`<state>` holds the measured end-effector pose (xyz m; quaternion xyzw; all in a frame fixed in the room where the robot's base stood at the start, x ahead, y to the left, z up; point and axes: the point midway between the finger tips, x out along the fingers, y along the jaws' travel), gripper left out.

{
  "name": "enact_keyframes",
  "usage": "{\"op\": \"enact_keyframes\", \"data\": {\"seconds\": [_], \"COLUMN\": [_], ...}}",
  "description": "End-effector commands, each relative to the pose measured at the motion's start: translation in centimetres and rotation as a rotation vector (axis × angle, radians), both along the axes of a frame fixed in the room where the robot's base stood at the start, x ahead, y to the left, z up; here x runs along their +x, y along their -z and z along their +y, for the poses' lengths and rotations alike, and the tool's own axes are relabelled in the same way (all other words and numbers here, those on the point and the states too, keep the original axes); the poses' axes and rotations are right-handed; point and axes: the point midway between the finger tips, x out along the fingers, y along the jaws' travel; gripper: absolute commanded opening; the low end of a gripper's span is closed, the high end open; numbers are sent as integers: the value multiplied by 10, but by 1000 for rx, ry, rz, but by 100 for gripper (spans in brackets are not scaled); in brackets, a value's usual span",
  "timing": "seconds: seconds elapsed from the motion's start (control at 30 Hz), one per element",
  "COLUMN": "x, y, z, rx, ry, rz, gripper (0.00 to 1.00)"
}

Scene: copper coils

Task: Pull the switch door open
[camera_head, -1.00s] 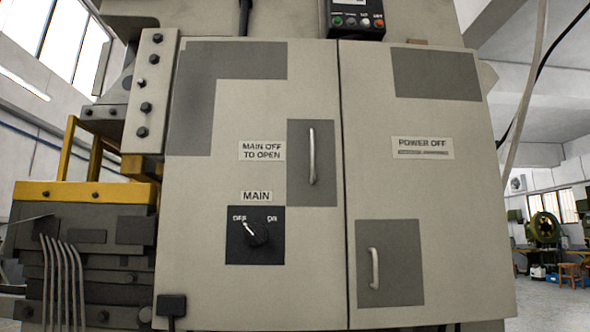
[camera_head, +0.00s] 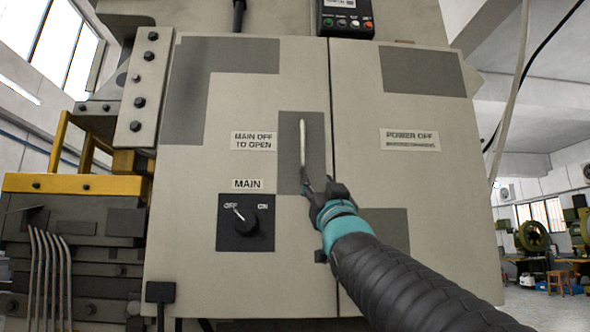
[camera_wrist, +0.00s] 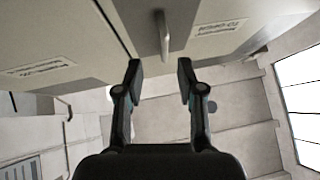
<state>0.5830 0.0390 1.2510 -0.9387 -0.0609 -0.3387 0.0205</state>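The switch door (camera_head: 185,200) is the left grey cabinet door and looks shut. Its silver vertical bar handle (camera_head: 303,141) sits on a dark patch near its right edge, and also shows in the wrist view (camera_wrist: 163,34). The MAIN switch (camera_head: 239,221) on this door points toward OFF. My gripper (camera_head: 318,187) is at the handle's lower end in the head view. In the wrist view my gripper (camera_wrist: 159,68) is open, with the handle lined up between the fingers, just beyond the tips. I see no finger clearly touching the handle.
The right cabinet door (camera_head: 370,180), labelled POWER OFF, is shut beside the switch door; my arm hides its handle. A control box (camera_head: 345,18) with buttons is above. A yellow-topped machine part (camera_head: 75,184) stands at the left. A hanging cable (camera_head: 518,80) is at the right.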

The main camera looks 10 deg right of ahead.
Motion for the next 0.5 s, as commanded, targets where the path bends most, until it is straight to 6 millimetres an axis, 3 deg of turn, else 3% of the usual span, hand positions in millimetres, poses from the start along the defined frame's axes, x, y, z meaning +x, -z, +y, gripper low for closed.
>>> {"op": "enact_keyframes", "data": {"seconds": [0.23,0.5], "x": [-12,14], "y": [-18,-46], "z": [3,7], "rx": [17,18], "ry": [-35,-35], "rz": [-97,-93], "gripper": [38,38]}}
